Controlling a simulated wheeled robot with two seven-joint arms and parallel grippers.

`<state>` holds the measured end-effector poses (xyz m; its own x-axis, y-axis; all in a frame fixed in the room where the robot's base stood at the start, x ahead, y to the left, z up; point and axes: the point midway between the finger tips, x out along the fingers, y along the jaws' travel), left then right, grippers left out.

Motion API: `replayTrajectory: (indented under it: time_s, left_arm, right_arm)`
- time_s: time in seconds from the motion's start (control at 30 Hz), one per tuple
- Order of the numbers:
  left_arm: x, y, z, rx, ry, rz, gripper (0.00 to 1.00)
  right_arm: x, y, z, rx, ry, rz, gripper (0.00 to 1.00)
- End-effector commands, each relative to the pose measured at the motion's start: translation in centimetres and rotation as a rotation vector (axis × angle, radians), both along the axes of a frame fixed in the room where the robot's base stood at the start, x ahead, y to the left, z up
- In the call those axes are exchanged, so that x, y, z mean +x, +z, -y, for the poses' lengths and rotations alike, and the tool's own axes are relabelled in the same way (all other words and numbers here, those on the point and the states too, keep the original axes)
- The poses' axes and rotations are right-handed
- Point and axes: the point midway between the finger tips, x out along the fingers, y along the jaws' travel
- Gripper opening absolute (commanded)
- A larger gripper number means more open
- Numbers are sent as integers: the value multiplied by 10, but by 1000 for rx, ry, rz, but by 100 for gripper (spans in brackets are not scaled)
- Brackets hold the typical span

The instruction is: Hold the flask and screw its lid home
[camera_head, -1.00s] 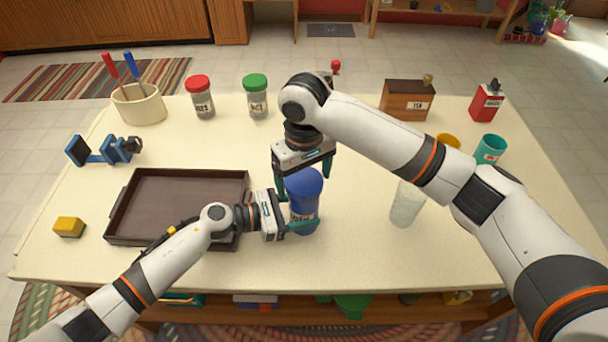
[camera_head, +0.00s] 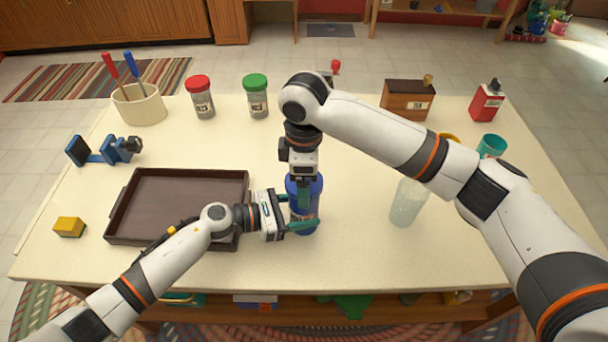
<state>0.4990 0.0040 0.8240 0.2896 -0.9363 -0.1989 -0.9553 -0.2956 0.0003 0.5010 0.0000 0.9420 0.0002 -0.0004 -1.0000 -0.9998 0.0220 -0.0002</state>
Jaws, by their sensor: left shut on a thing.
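The blue flask (camera_head: 296,213) stands upright on the table near the front middle, with a label on its body. My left gripper (camera_head: 297,226) comes in from the left and is shut on the flask's body, low down. The blue lid (camera_head: 316,188) sits at the flask's top. My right gripper (camera_head: 304,196) points down from above at the lid and is seen edge-on. One finger covers the front of the lid, so its far finger and its grip are hidden. I cannot see how tightly the lid sits.
A dark tray (camera_head: 120,224) lies left of the flask, under my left arm. Red-lidded (camera_head: 201,97) and green-lidded (camera_head: 256,96) jars stand behind. The front strip of table is clear.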

Motion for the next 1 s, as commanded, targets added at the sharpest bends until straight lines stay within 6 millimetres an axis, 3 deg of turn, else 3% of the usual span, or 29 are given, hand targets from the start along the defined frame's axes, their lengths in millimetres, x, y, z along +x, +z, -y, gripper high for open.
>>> replayTrajectory:
  time_s: [0.13,0.33,0.57,1.0]
  left_arm:
    - [0,0,0,0,1,0,39]
    - [0,0,0,0,1,0,39]
    - [0,0,0,0,1,0,39]
    - [0,0,0,0,0,0,39]
  right_arm:
    - [0,0,0,0,-1,-1,84]
    - [0,0,0,0,-1,0,53]
    - [0,0,0,1,-38,-1,53]
    - [-1,-1,-1,1,-749,-4,53]
